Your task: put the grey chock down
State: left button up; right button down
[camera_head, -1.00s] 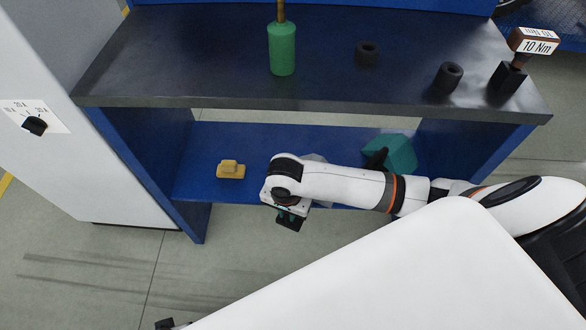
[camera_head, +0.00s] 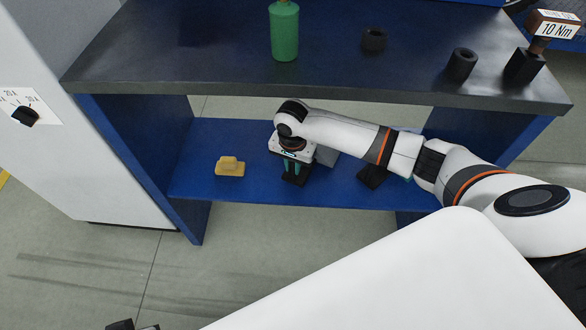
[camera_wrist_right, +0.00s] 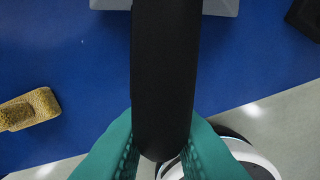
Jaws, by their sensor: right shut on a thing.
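My right gripper (camera_head: 294,174) is shut on a black bar, which looks like the handle of the grey chock (camera_head: 326,155). In the right wrist view, the teal fingers (camera_wrist_right: 160,150) close around the bar, and the chock's light grey body (camera_wrist_right: 220,6) shows at its far end on both sides. The gripper points down over the blue lower shelf (camera_head: 250,192). My arm hides much of the chock, and I cannot tell whether it touches the shelf. Dark parts at the bottom left edge may be my left gripper (camera_head: 132,325); its jaws cannot be made out.
Right of my gripper, a black part (camera_head: 372,177) belongs beside a teal chock mostly behind my arm. The dark worktop (camera_head: 330,75) overhangs; blue side panels bound the shelf.

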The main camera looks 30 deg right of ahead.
jog(key=shift+w+f, duration=0.1)
jog(key=shift+f, duration=0.35)
jog(key=c, duration=1.3)
grip_release()
